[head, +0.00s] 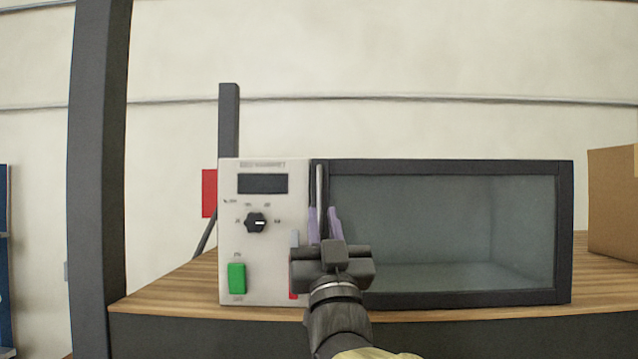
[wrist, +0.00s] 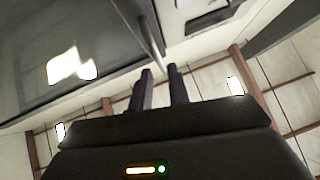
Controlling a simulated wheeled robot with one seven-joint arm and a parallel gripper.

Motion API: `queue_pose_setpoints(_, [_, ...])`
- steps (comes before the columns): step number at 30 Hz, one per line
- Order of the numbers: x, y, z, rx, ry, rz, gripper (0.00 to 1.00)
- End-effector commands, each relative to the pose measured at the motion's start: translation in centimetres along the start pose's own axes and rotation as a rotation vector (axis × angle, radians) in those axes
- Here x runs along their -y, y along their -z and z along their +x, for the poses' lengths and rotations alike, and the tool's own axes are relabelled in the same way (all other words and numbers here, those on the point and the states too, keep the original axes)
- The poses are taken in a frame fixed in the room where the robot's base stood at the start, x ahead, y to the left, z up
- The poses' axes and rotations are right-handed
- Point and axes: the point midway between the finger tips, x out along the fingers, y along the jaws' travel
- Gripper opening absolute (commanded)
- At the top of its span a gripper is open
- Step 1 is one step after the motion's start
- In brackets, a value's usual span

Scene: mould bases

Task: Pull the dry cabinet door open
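The dry cabinet (head: 265,275) stands on a wooden bench top, with a white control panel at left and a dark-framed glass door (head: 430,225) at right. The door looks closed. Its thin vertical handle (head: 319,185) runs along the door's left edge and shows as a pale bar in the wrist view (wrist: 146,38). My gripper (head: 323,210) is in front of the handle's lower part. Its two fingers (wrist: 160,71) are apart, with a gap between the tips. The handle's lower end lies between or just beyond the tips; contact is not clear.
The panel has a dial (head: 256,222), a green switch (head: 237,278) and a red switch partly hidden by my gripper. A cardboard box (head: 612,200) sits right of the cabinet. A dark post (head: 95,150) rises at left. The space before the door's glass is clear.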

Motion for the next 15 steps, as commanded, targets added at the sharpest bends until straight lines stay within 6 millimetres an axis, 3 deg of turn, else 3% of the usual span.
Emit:
queue_pose_setpoints(6, [0.0,0.3,3.3,0.001,0.0,0.0,0.18])
queue_pose_setpoints(15, [0.0,0.1,5.1,0.0,0.0,0.0,0.18])
